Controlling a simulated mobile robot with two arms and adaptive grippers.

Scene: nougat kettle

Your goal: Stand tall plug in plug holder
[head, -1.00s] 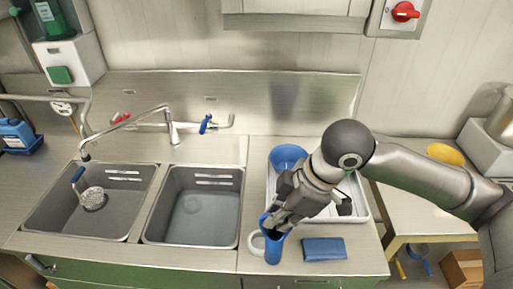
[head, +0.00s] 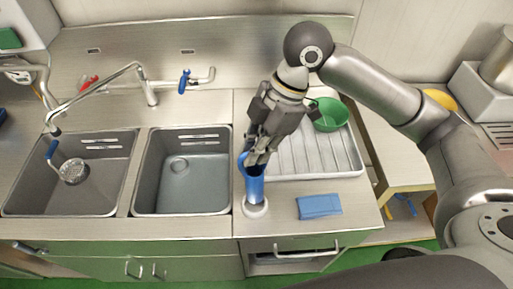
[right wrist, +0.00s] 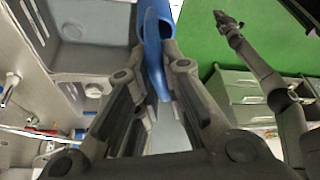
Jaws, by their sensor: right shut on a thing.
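The tall plug (head: 255,188) is a blue tube with a loop at its upper end. It stands about upright at the counter's front, right of the right sink. My right gripper (head: 256,160) is shut on its upper part; the right wrist view shows the blue plug (right wrist: 152,30) between the fingers. The plug holder (head: 256,209) is a small white round piece at the plug's lower end. I cannot tell whether the plug sits inside it or just above or in front. A dark arm end, likely my left gripper (right wrist: 229,22), shows in the right wrist view; its jaws are unclear.
A blue cloth or sponge (head: 319,206) lies right of the holder. A white ribbed tray (head: 340,160) with a green bowl (head: 328,115) is behind. The right sink (head: 182,180) and left sink (head: 70,190), with a skimmer (head: 70,168), lie left. Bare counter surrounds the holder.

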